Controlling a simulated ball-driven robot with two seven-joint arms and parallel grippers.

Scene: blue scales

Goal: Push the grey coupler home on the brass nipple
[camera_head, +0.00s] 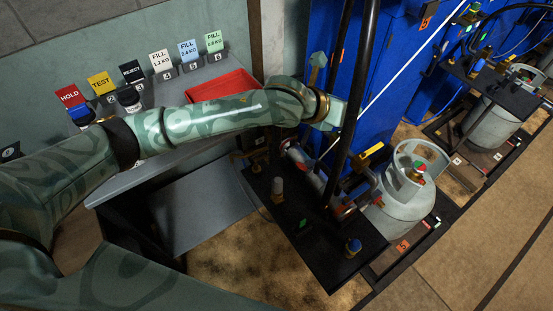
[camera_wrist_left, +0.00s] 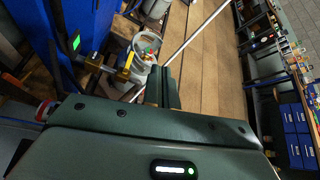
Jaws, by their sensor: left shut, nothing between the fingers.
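My left arm reaches in from the left in the head view. Its gripper (camera_head: 332,112) is beside the blue cabinet, above the black bench, partly hidden by a black hose. In the left wrist view the two fingers (camera_wrist_left: 163,86) are shut together with nothing between them. Brass fittings (camera_head: 374,149) show by the grey gas cylinder (camera_head: 405,195), right of and below the gripper. A brass fitting (camera_wrist_left: 123,70) also shows in the wrist view, left of the fingers and apart from them. I cannot make out the grey coupler or whether it sits on the nipple. My right gripper is not in view.
The black bench (camera_head: 335,265) carries small fittings. Black hoses (camera_head: 361,85) hang in front of the blue cabinet (camera_head: 400,60). A red tray (camera_head: 222,86) and labelled stands are on the grey shelf at left. Open floor (camera_head: 470,225) lies at right.

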